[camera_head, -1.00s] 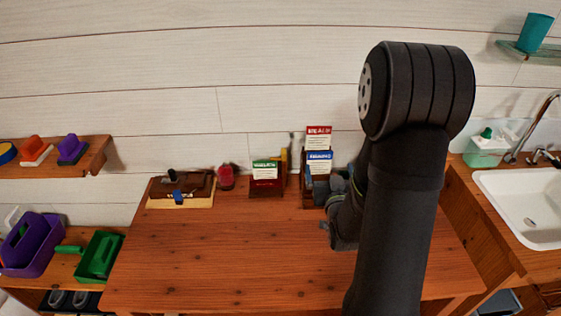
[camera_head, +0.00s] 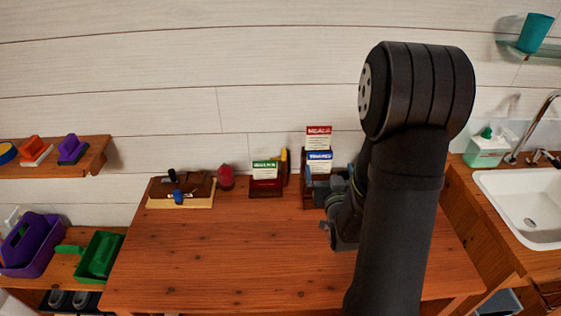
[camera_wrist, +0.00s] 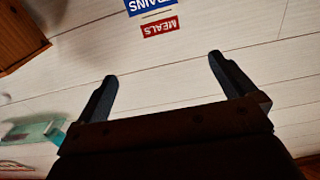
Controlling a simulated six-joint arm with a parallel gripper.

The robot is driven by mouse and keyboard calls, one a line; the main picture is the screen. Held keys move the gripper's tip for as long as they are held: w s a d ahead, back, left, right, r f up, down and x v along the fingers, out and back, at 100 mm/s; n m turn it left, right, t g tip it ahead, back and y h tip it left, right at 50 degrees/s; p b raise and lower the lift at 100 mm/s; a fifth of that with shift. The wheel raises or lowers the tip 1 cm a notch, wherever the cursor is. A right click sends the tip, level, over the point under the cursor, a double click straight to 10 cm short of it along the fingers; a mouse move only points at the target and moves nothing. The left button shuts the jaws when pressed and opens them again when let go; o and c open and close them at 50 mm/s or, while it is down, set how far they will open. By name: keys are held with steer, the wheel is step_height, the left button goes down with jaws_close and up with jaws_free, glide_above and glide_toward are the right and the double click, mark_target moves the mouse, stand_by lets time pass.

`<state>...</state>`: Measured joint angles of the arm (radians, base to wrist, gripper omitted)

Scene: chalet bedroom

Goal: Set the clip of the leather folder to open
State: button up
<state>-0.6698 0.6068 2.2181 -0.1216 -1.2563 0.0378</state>
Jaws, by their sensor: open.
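The leather folder (camera_head: 200,186) looks like a brown, flat-lying case on a pale wooden board, at the back left of the table in the head view. A small blue part (camera_head: 178,197) shows at its front and a black knob (camera_head: 172,175) at its top. Which of these is the clip, and how it is set, is too small to tell. My gripper (camera_wrist: 162,68) is open and empty in the wrist view, facing the white plank wall. In the head view it is by the card stands, well right of the folder, partly hidden by my arm.
A green-labelled card stand (camera_head: 265,180) and a red object (camera_head: 226,177) stand between the folder and my gripper. A stand with red and blue cards (camera_head: 319,142) is close to my gripper. The table's (camera_head: 220,255) middle and front are clear. A sink (camera_head: 530,205) is at right.

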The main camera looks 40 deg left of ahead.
steer(key=shift+c, duration=0.2)
stand_by(0.3)
steer(key=shift+a, duration=0.1)
steer(key=c, duration=0.4)
steer(key=shift+a, duration=0.35)
steer(key=shift+c, duration=1.4)
steer(key=a, duration=0.1)
steer(key=a+g, duration=0.2)
steer(key=shift+s+a+f, duration=0.1)
steer(key=shift+s+a, duration=0.15)
steer(key=shift+a, duration=0.1)
steer(key=c, duration=0.6)
steer(key=g+h, duration=0.4)
steer(key=h, duration=0.2)
glide_toward(284, 151)
steer(key=x, duration=1)
steer(key=shift+w+a+f, duration=0.1)
steer(key=shift+a, duration=0.1)
steer(key=shift+c, duration=0.2)
